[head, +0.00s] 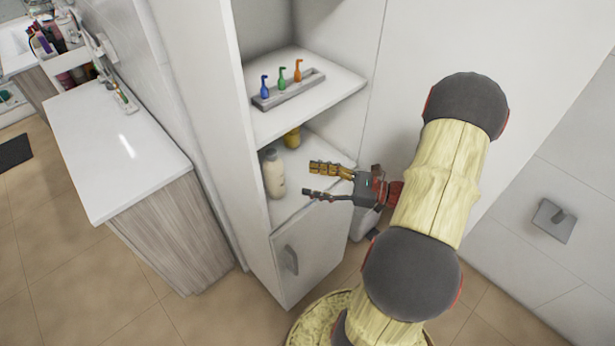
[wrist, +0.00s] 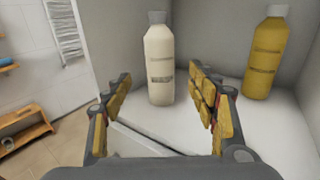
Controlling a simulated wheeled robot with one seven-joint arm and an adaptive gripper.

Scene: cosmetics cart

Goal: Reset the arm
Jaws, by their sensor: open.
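My gripper (head: 322,182) is open and empty at the front of the cabinet's lower open shelf (head: 318,152). It also shows in the wrist view (wrist: 160,112), with its two fingers spread apart. A white bottle (wrist: 159,62) stands upright on that shelf, beyond the gap between the fingers and apart from them. The white bottle also shows in the head view (head: 273,174). A yellow bottle (wrist: 265,58) stands upright farther right in the wrist view. In the head view the yellow bottle (head: 292,138) is partly hidden by the shelf above.
The cabinet's side wall stands left of the bottles. A white counter (head: 115,150) is to the left. A grey wall fixture (head: 553,221) is at right.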

